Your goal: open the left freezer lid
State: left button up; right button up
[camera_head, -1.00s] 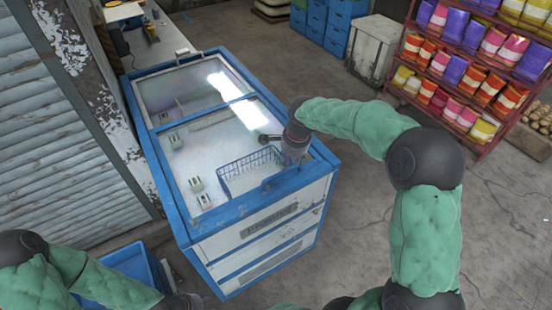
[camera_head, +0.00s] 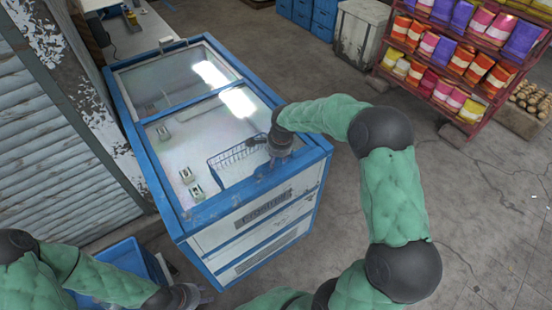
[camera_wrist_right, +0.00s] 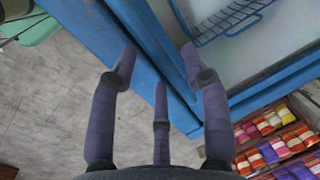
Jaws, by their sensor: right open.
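The chest freezer (camera_head: 258,243) has a blue frame and two glass lids, a far lid (camera_head: 165,82) and a near lid (camera_head: 207,125). Both look closed. My right gripper (camera_head: 257,142) is over the near lid's right part, by the freezer's front right corner. In the right wrist view, my right gripper (camera_wrist_right: 158,55) is open, its fingers spread over the blue frame edge (camera_wrist_right: 150,30) beside the glass. I cannot tell whether it touches the frame. My left gripper (camera_head: 190,297) is low at the bottom edge, away from the lids; its fingers are unclear.
A wire basket (camera_head: 236,163) and several small cartons (camera_head: 187,176) show inside the freezer. A blue crate (camera_head: 125,257) stands left of the freezer beside a corrugated wall (camera_head: 60,150). A red shelf (camera_head: 400,75) with bright packets stands at back right.

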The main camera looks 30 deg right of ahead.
jog(key=shift+f, duration=0.1)
grip_shut()
jog(key=shift+w, duration=0.1)
